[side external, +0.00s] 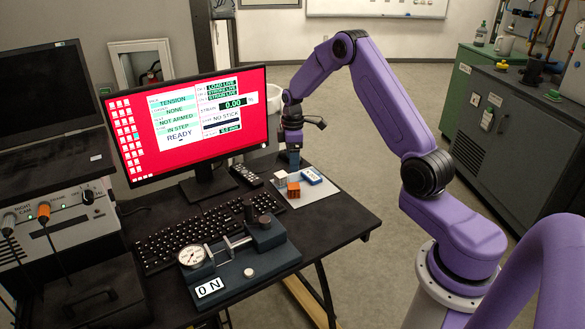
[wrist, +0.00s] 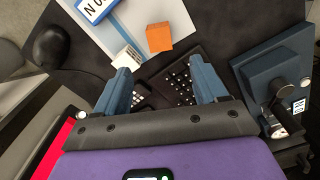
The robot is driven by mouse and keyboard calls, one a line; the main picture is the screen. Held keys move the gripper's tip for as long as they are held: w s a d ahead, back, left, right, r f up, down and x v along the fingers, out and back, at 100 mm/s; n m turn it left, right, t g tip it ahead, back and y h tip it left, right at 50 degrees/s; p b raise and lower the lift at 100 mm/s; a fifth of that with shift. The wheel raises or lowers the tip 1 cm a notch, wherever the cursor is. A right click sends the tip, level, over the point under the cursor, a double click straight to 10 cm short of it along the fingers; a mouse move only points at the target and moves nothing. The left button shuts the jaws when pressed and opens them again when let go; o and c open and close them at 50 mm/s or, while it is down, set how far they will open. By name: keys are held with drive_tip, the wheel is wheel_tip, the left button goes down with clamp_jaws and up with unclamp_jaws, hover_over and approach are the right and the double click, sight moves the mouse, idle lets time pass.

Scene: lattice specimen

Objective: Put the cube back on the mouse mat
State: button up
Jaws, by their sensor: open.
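An orange cube (side external: 293,190) sits at the keyboard-side edge of the pale mat (side external: 318,190). It also shows in the wrist view (wrist: 159,37), ahead of the fingers. A white cube (side external: 281,178) stands just behind it at the mat's corner. In the wrist view the white cube (wrist: 127,57) is partly hidden by my left finger. A blue-framed sign (side external: 311,175) lies on the mat's far side. My gripper (wrist: 162,78) is open with nothing between its blue fingers. In the side view it hangs above the back of the mat, fingers pointing down.
The keyboard (side external: 205,225) lies left of the mat, with a remote (side external: 246,175) behind it. A test fixture with a dial gauge (side external: 192,256) stands in front. The monitor (side external: 195,120) rises behind. A black mouse (wrist: 58,48) shows in the wrist view. Bare table lies right of the fixture.

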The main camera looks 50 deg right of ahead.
drive_tip(key=s+a+r+n, duration=0.1)
drive_tip(key=s+a+r, duration=0.3)
drive_tip(key=a, duration=0.3)
drive_tip(key=s+a+r, duration=0.3)
drive_tip(key=s+a, duration=0.1)
drive_tip(key=a, duration=0.3)
drive_tip(key=s+a+r+n, duration=0.1)
drive_tip(key=s+a+r, duration=0.3)
drive_tip(key=a, duration=0.4)
drive_tip(key=s+r, duration=0.1)
drive_tip(key=s, duration=1.1)
drive_tip(key=s+a+r+n, duration=0.1)
drive_tip(key=s+r, duration=0.1)
drive_tip(key=s, duration=1.1)
drive_tip(key=shift+s+a+n, duration=0.2)
drive_tip(key=shift+a+n, duration=0.1)
